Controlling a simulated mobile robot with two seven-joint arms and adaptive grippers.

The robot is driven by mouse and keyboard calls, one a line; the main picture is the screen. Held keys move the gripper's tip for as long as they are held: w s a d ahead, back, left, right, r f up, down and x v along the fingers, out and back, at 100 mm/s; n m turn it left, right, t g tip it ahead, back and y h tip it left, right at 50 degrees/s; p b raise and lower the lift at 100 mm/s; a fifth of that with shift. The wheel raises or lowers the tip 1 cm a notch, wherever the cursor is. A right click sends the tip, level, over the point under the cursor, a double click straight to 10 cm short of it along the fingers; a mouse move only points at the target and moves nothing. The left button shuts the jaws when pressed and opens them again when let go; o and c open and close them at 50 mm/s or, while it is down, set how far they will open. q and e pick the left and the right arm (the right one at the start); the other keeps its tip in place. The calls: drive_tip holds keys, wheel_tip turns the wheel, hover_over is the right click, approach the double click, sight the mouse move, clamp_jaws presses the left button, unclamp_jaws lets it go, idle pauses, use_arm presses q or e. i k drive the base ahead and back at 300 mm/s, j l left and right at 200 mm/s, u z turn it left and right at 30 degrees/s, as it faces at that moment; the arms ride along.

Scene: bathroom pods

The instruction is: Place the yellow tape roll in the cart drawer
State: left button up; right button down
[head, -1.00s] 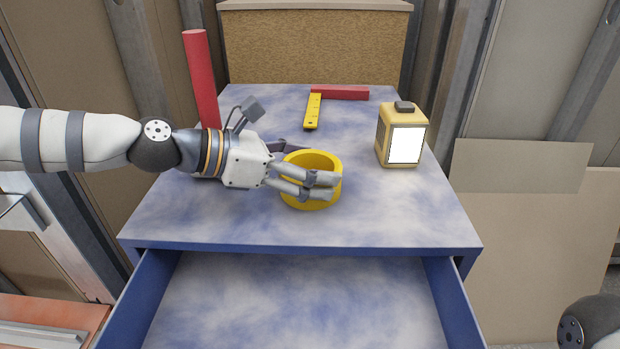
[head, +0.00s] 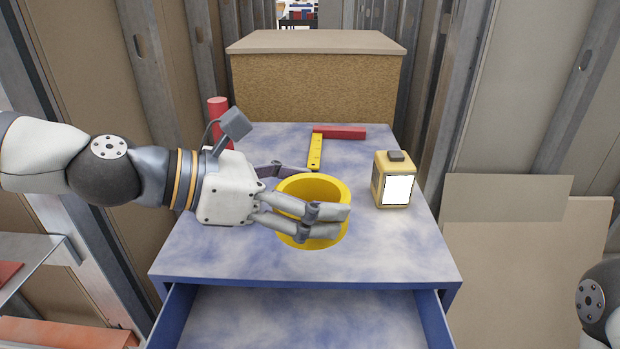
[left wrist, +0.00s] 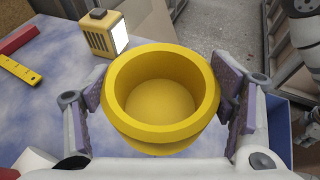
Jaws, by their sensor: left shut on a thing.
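The yellow tape roll (head: 329,190) is held in my left gripper (head: 312,210), above the blue cart top (head: 230,262). In the left wrist view the roll (left wrist: 162,142) sits between the two finger pads, with its round opening facing the camera. The gripper is shut on the roll's outer sides. The cart drawer (head: 434,318) is pulled open below the front edge of the top; its visible floor is bare, and its front part is out of the picture.
A yellow work lamp (head: 392,178) stands on the cart top to the roll's right. A red and yellow square (head: 316,150) lies behind it. A red cylinder (head: 219,112) stands at the back left. A box with a grey lid (head: 310,85) is behind the cart.

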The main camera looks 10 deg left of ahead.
sight(304, 324)
drive_tip(key=i+l+u, duration=0.1)
drive_tip(key=l+u, duration=0.7)
drive_tip(key=l, duration=0.2)
drive_tip(key=l+u, duration=0.45)
drive_tip(key=k+l+u, duration=0.15)
drive_tip(key=l+u, duration=0.25)
drive_tip(key=l, duration=0.2)
